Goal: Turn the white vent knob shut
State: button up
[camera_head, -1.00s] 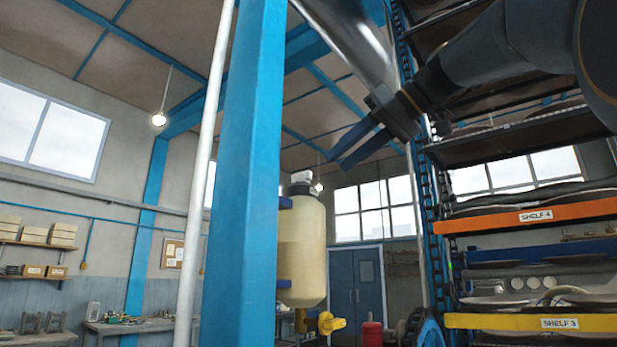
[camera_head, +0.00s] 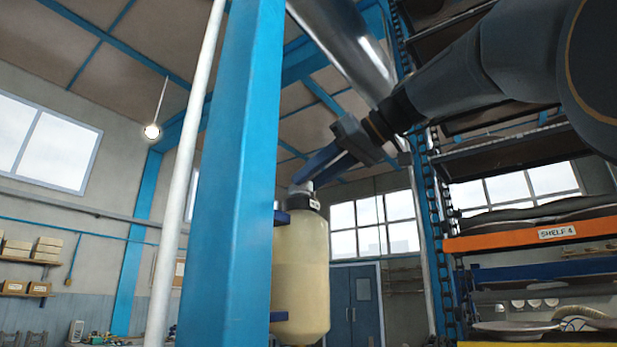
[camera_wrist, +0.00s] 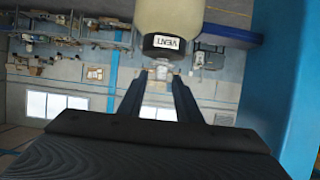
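The white vent knob (camera_head: 301,188) sits on the black collar on top of a cream tank (camera_head: 303,270). In the wrist view the knob (camera_wrist: 161,71) shows as a small pale cap beside the black collar (camera_wrist: 164,44), which has a white "VENT" label. My gripper (camera_head: 304,178) comes down to the knob from the upper right, its blue fingertips at the knob. In the wrist view my gripper (camera_wrist: 160,78) has its two fingers apart, one on each side of the knob, with slim gaps still showing. Part of the knob is hidden behind a finger in the head view.
A blue post (camera_head: 228,200) stands close left of the tank, with a white pipe (camera_head: 185,180) beyond it. A rack with an orange "SHELF 4" bar (camera_head: 530,237) and plates stands at the right. A shiny duct (camera_head: 345,45) runs above the gripper.

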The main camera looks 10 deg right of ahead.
jog(key=shift+x, duration=0.8)
grip_shut()
jog(key=shift+d, duration=0.1)
